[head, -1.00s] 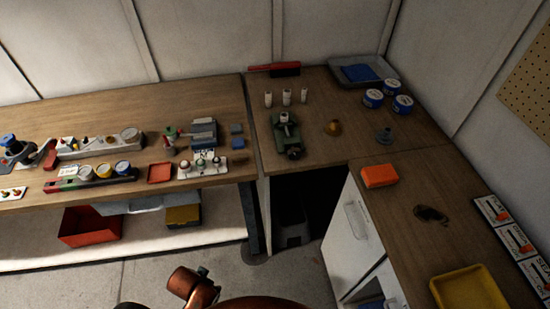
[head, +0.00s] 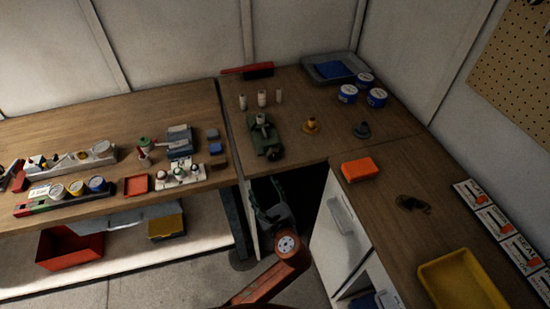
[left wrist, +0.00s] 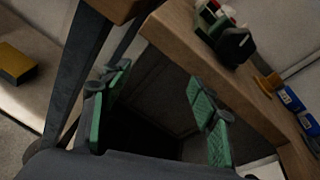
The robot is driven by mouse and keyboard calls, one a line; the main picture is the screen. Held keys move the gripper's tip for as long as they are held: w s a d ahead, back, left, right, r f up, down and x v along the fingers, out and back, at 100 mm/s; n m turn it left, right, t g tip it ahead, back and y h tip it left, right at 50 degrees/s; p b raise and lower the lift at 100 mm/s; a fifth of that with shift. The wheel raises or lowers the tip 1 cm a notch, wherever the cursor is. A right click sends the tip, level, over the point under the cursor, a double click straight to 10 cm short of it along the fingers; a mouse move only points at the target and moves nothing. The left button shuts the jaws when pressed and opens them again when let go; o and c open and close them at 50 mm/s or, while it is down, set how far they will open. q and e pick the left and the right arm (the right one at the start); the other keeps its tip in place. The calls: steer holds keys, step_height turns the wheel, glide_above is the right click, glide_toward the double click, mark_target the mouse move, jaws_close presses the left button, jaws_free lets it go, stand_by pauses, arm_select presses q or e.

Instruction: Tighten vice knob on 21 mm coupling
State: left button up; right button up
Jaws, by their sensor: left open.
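The dark green vice (head: 262,134) stands near the front edge of the back bench, right of the seam, with a pale coupling (head: 261,118) upright in it. Its dark knob (head: 273,153) faces the front edge. The vice also shows at the top of the left wrist view (left wrist: 236,46), tilted, with its dark front part toward me. My left gripper (head: 268,192) is below and in front of the bench edge, against the dark opening. In the left wrist view, its green-padded fingers (left wrist: 158,78) are apart and empty, clear of the vice. My right gripper is not in view.
Bench edge (left wrist: 190,45) lies between my left gripper and the vice. White bottles (head: 262,100), a yellow-brown knobbed piece (head: 312,125) and a grey-green one (head: 361,130) stand around the vice. An orange block (head: 361,168) lies right. A white cabinet (head: 338,230) stands below.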

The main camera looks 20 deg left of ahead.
mark_target(275, 157)
arm_select(q)
steer(key=w+d+r+m+t, duration=0.3)
steer(key=d+r+m, duration=0.15)
steer(key=r, duration=0.25)
steer(key=shift+n+y, duration=0.25)
steer(key=shift+y, duration=0.15)
steer(key=b+x, duration=0.1)
steer(key=x, duration=0.2)
steer(key=b+x, duration=0.1)
steer(key=x, duration=0.2)
steer(key=shift+w+r, duration=0.1)
steer(key=shift+w, duration=0.35)
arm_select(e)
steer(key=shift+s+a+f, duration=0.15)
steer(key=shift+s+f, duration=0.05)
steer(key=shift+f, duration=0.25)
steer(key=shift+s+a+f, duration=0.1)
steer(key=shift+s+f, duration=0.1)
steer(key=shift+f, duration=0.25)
